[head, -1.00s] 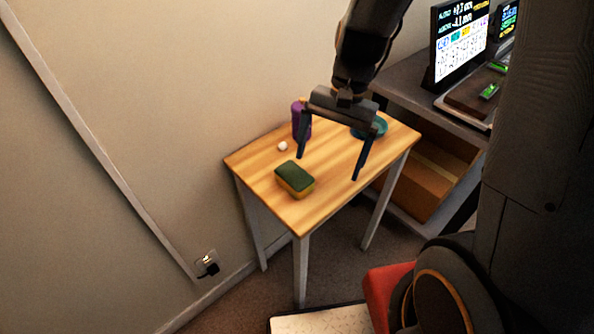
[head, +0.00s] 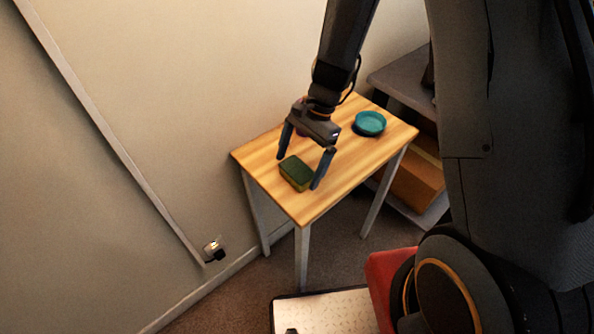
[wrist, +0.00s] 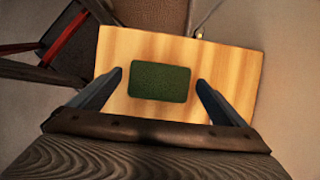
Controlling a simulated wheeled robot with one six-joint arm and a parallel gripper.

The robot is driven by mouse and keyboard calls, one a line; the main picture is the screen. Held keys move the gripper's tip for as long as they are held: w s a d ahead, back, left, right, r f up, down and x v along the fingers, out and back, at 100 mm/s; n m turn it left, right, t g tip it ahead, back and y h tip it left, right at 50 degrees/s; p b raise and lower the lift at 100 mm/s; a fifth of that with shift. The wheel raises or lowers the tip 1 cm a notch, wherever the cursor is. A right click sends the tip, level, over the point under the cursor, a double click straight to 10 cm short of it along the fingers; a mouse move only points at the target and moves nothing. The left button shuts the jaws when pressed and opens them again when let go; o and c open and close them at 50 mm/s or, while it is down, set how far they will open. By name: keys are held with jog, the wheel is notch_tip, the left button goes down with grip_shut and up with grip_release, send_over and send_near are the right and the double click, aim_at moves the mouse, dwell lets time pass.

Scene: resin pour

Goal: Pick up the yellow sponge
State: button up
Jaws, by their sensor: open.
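The sponge (head: 297,174) lies on the small wooden table (head: 345,172), near its left front part. It has a dark green top and a yellow lower side. In the wrist view only its green top (wrist: 160,81) shows, between my two fingers. My gripper (head: 300,172) is open and empty. In the head view its fingertips are at either side of the sponge. In the wrist view there are gaps between the sponge and both fingers, so they do not touch it. I cannot tell the exact height of the fingertips above the table.
A teal bowl (head: 369,123) stands at the table's right back part. A purple thing (head: 301,132) is mostly hidden behind my gripper. A grey shelf with a cardboard box (head: 412,178) stands right of the table. The wall is close behind and left.

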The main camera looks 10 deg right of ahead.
aim_at(297, 169)
jog(key=shift+x, duration=0.9)
jog(key=c, duration=1.1)
jog(key=shift+r, duration=0.1)
jog(key=shift+r+b, duration=0.7)
jog(key=shift+r, duration=4.25)
